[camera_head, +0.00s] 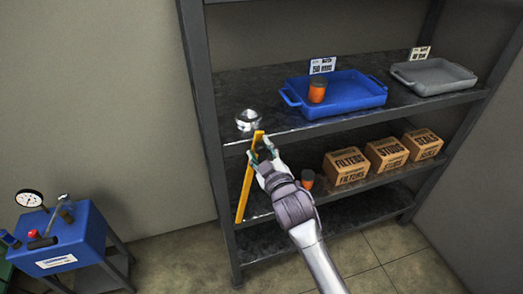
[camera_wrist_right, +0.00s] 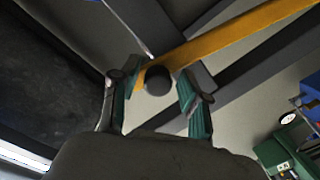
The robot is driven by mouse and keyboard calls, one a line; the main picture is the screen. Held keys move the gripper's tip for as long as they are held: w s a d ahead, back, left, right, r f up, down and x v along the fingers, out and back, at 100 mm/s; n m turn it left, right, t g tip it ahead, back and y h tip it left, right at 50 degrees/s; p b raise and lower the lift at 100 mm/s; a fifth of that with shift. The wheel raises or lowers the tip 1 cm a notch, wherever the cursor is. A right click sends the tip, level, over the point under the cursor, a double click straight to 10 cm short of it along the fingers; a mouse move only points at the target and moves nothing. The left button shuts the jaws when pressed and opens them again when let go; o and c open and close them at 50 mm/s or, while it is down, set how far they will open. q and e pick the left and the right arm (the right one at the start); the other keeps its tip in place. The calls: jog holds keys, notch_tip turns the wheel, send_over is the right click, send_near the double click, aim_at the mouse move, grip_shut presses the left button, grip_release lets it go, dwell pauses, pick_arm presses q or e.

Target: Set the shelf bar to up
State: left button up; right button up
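The shelf bar (camera_head: 246,186) is a yellow bar at the left front of the shelf unit. In the head view its top end is near the middle shelf edge, and it slants down and slightly left. My right gripper (camera_head: 261,149) is at the bar's upper end. In the right wrist view the yellow bar (camera_wrist_right: 240,35) runs up to the right, with a dark round knob (camera_wrist_right: 158,80) near its end. The knob lies between the two teal fingers of my right gripper (camera_wrist_right: 158,88), with gaps on both sides. The gripper looks open. My left gripper is not in view.
The shelf unit (camera_head: 205,120) holds a blue tray (camera_head: 345,104) with an orange-and-dark cylinder, a grey tray (camera_head: 440,88), a silver dome-like object (camera_head: 248,120) and cardboard boxes (camera_head: 346,166). A blue bench (camera_head: 70,240) with a gauge stands at the left. Floor between is clear.

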jog(key=shift+s+r, duration=0.1)
jog(key=f+v, duration=0.1)
jog(key=v, duration=1)
jog(key=shift+s+r, duration=0.45)
jog(key=shift+d+f, duration=0.1)
jog(key=s+d+f+m+g+h, duration=0.1)
jog(key=d+f+g, duration=0.1)
jog(key=f, duration=0.9)
jog(key=s+d+f+m+g+h, duration=0.1)
jog(key=d+f+g, duration=0.1)
jog(key=f, duration=1)
jog(key=s+d+f+m+g+h, duration=0.1)
jog(key=s+d+f+g, duration=0.2)
jog(key=f, duration=0.5)
jog(key=s+d+f+m+g+h, duration=0.1)
jog(key=s+d+f, duration=0.1)
jog(key=s+f, duration=0.45)
jog(key=s+d+f+m+g, duration=0.1)
jog(key=s+d+f+g, duration=0.1)
jog(key=s+d+f, duration=0.2)
jog(key=s+d+f+m+g+h, duration=0.1)
jog(key=s+d+f, duration=0.3)
jog(key=s+f, duration=0.6)
jog(key=s+d+f+m+g+h, duration=0.1)
jog(key=s+d+f+g, duration=0.3)
jog(key=s, duration=1.3)
notch_tip(320, 180, down, 3)
jog(key=shift+s+m, duration=0.35)
jog(key=shift+m, duration=0.35)
